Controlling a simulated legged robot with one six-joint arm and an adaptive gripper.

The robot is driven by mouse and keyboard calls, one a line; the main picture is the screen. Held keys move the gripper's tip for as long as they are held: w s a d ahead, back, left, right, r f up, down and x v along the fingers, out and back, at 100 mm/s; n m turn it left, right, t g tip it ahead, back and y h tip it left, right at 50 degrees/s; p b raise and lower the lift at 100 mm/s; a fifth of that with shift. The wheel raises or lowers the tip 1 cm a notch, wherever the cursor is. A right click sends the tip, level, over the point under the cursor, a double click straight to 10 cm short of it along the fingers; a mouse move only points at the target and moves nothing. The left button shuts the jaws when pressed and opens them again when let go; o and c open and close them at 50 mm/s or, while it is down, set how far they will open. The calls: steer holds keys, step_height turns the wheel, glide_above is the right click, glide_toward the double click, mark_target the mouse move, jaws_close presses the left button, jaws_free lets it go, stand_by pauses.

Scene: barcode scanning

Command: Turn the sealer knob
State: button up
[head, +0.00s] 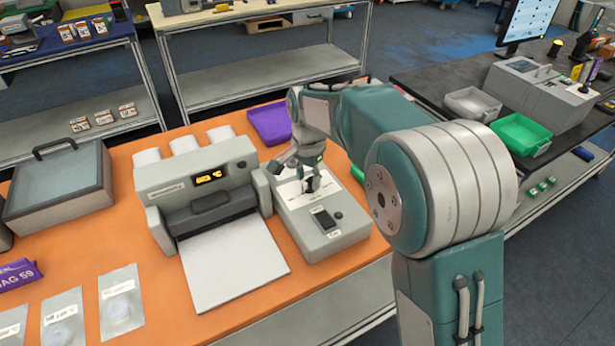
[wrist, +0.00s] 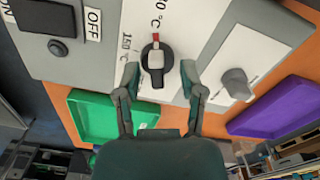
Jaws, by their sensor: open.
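The sealer's control box (head: 345,240) is grey with a white panel and stands on the orange table. Its black knob (wrist: 157,62) has a white grip bar and a red mark at its top, beside printed °C labels. My gripper (wrist: 160,76) is open, with one finger on each side of the knob. The wrist view does not show clearly whether either finger touches it. In the head view my gripper (head: 310,182) points down at the panel, and the knob is dark and small there.
A grey knob (wrist: 236,85) and a black ON/OFF switch (wrist: 45,16) sit on the same box. A grey machine with a lit display (head: 200,195) stands close on the left. A purple bin (head: 268,124) is behind. A green bin (head: 520,134) is on the dark table at right.

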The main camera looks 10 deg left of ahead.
steer(key=shift+d, duration=0.2)
steer(key=shift+c, duration=0.3)
jaws_close()
steer(key=shift+a, duration=0.1)
